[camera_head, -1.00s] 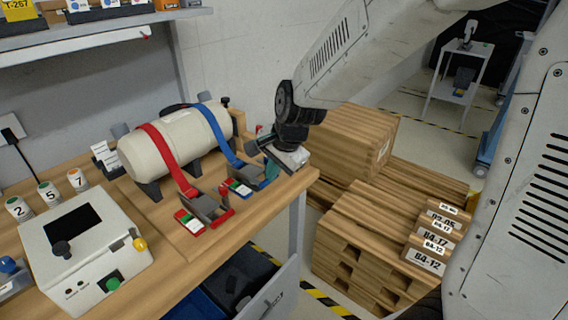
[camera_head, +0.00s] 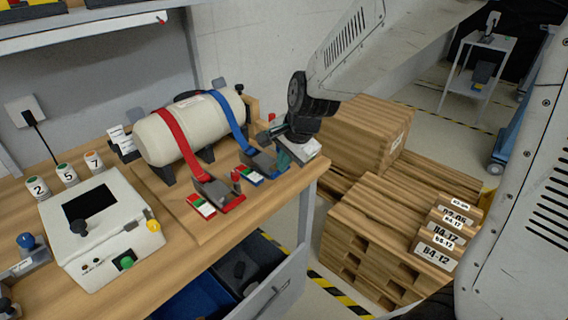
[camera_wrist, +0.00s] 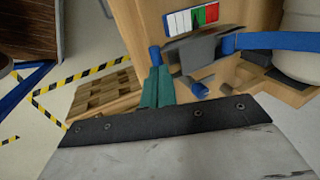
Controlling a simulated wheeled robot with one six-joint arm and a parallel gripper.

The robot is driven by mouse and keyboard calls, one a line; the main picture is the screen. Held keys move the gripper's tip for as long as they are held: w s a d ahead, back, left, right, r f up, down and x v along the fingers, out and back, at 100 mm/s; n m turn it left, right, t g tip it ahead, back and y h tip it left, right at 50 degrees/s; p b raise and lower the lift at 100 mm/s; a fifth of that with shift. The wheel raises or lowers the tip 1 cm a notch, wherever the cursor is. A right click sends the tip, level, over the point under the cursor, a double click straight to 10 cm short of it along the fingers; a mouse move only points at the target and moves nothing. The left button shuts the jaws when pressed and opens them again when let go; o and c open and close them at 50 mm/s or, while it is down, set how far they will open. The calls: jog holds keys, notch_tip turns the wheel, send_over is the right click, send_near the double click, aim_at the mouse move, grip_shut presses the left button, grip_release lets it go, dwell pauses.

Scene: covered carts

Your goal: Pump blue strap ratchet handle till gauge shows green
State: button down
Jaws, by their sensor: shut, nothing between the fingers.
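The blue strap (camera_head: 231,118) runs over a cream tank (camera_head: 165,137) on the wooden bench and down to its ratchet (camera_head: 262,162). In the wrist view the blue strap (camera_wrist: 275,41) enters the grey ratchet (camera_wrist: 190,53) from the right. Its gauge (camera_wrist: 190,18) has white, green and red parts; I cannot make out a pointer. My gripper (camera_wrist: 156,85) has teal fingers, shut and empty, with the tips close to a blue handle grip (camera_wrist: 155,55); contact is unclear. In the head view my gripper (camera_head: 282,152) is beside the ratchet at the bench's right edge, partly hiding it.
A red strap (camera_head: 175,140) with its own ratchet and gauge lies just left. A control box (camera_head: 105,235) stands on the bench at the left. Wooden crates and pallets (camera_head: 370,225) fill the floor at the right. An open drawer (camera_head: 250,295) is below the bench.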

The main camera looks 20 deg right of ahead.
jog(key=r, duration=0.3)
jog(key=shift+w+a+r, duration=0.1)
jog(key=shift+w+r, duration=0.15)
jog(key=shift+w, duration=0.1)
jog(key=s+d+r, duration=0.4)
jog(key=s+r, duration=0.2)
jog(key=shift+s+r, duration=0.15)
jog(key=shift+s, duration=0.15)
jog(key=s+d+r+n+g+h, duration=0.1)
jog(key=s+d+n, duration=0.2)
jog(key=s, duration=0.7)
jog(key=s+d+r+n+g+h, duration=0.1)
jog(key=s+d+n, duration=0.2)
jog(key=s+n, duration=0.5)
jog(key=shift+s+d+n, duration=0.25)
jog(key=shift+s+n, duration=0.05)
jog(key=shift+s, duration=0.75)
jog(key=shift+r, duration=0.1)
